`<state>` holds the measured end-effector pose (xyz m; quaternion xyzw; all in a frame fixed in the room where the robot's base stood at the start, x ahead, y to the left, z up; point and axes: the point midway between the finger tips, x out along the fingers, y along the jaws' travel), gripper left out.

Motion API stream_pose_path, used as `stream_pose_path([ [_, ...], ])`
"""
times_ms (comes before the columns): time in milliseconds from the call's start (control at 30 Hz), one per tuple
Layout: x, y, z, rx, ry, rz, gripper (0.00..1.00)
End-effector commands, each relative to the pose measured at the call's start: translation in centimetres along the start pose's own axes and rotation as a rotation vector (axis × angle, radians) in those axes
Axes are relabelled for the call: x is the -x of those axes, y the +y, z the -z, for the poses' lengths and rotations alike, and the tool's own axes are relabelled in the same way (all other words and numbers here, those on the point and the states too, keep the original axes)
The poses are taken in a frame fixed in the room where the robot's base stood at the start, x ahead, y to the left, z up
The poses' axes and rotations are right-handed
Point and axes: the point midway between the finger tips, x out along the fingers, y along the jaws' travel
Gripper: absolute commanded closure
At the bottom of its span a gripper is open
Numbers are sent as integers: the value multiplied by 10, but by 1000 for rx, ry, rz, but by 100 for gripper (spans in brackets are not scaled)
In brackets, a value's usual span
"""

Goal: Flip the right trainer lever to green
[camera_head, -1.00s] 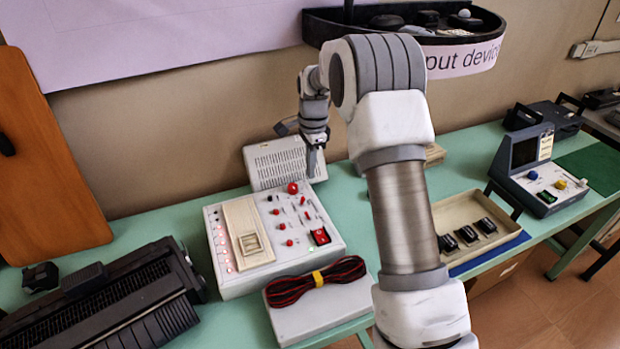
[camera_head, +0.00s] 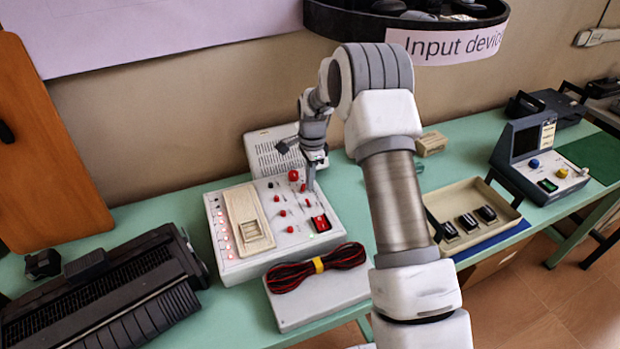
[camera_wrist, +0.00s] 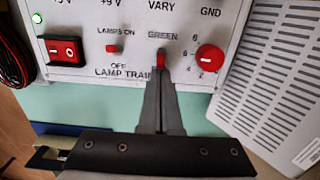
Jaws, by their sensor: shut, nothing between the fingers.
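The lamp trainer (camera_head: 297,241) is a white box with lights, knobs and switches, standing on the green table. In the wrist view its right lever (camera_wrist: 161,59) has a red cap below the word GREEN. The cap sits lower in the picture than the left lever (camera_wrist: 114,48), which is between LAMPS ON and OFF. My gripper (camera_wrist: 160,88) is shut and empty, its tips right at the lower side of the right lever. Whether they touch it I cannot tell. The tips hide the label below that lever. In the head view my gripper (camera_head: 311,188) is over the trainer's right part.
A red knob (camera_wrist: 210,57) is just right of the lever, and a red rocker switch (camera_wrist: 65,50) is farther left. A grey vented case (camera_head: 272,152) stands behind the trainer. Bundled cable (camera_head: 318,266) lies in front. A beige tray (camera_head: 436,200) is to the right.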

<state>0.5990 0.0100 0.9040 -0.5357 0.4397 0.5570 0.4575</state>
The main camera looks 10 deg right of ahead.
Motion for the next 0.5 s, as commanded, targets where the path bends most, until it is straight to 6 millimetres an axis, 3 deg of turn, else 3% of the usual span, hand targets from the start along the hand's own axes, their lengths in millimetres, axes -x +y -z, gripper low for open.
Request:
stream_pose_path([
  [500,3,0,-8,3,76,0,100],
])
